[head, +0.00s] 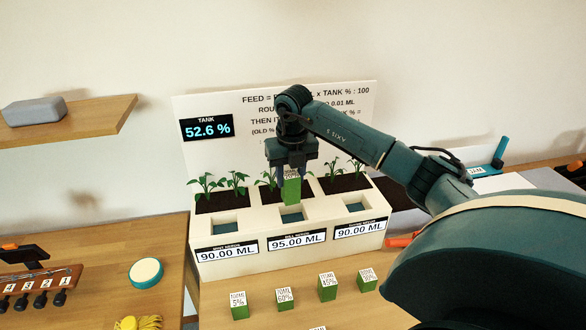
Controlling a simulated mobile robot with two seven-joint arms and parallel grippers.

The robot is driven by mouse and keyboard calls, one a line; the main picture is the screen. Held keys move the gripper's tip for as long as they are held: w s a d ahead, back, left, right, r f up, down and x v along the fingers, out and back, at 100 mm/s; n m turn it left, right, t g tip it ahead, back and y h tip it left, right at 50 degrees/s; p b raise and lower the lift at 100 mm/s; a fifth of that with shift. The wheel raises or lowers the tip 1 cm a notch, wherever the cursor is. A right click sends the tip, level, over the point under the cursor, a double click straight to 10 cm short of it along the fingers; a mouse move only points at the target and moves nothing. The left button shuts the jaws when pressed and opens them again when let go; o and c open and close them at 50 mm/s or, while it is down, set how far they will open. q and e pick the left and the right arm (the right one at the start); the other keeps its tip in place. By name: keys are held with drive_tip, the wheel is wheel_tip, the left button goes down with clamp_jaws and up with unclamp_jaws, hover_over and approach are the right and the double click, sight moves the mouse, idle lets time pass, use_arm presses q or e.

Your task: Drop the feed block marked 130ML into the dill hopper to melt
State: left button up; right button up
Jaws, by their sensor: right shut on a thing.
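My right gripper (291,172) points down and is shut on a green feed block (291,190) with a white label on top. The label is small and partly covered, so I cannot surely read its ML figure. The block seems above the opening, though the exact gap is unclear. My left gripper is not in view.
Two other hoppers, left (223,227) and right (355,210), read 90.00 ML each. Seedlings stand behind. The board's tank display (206,128) reads 52.6 %. Several labelled green blocks, such as one (328,289), stand in front.

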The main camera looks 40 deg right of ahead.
drive_tip(key=shift+m, duration=0.6)
drive_tip(key=f+b, duration=0.1)
drive_tip(key=f, duration=0.1)
drive_tip(key=f+b, duration=0.4)
drive_tip(key=shift+d+f, duration=0.2)
drive_tip(key=shift+d, duration=0.2)
drive_tip(key=shift+f+b, duration=0.75)
drive_tip(key=shift+f, duration=0.1)
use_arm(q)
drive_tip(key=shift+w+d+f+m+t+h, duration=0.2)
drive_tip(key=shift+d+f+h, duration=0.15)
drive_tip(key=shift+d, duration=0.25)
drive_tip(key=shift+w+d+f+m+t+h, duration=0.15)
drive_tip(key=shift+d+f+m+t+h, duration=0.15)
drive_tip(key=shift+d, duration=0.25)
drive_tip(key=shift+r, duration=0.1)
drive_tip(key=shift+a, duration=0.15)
use_arm(e)
drive_tip(key=o, duration=1.1)
drive_tip(key=shift+r, duration=0.1)
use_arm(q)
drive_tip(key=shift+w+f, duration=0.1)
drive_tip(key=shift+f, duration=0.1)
use_arm(e)
wheel_tip(320, 180, up, 13)
drive_tip(key=s, duration=0.1)
drive_tip(key=shift+s+a, duration=0.25)
drive_tip(key=shift+a, duration=0.15)
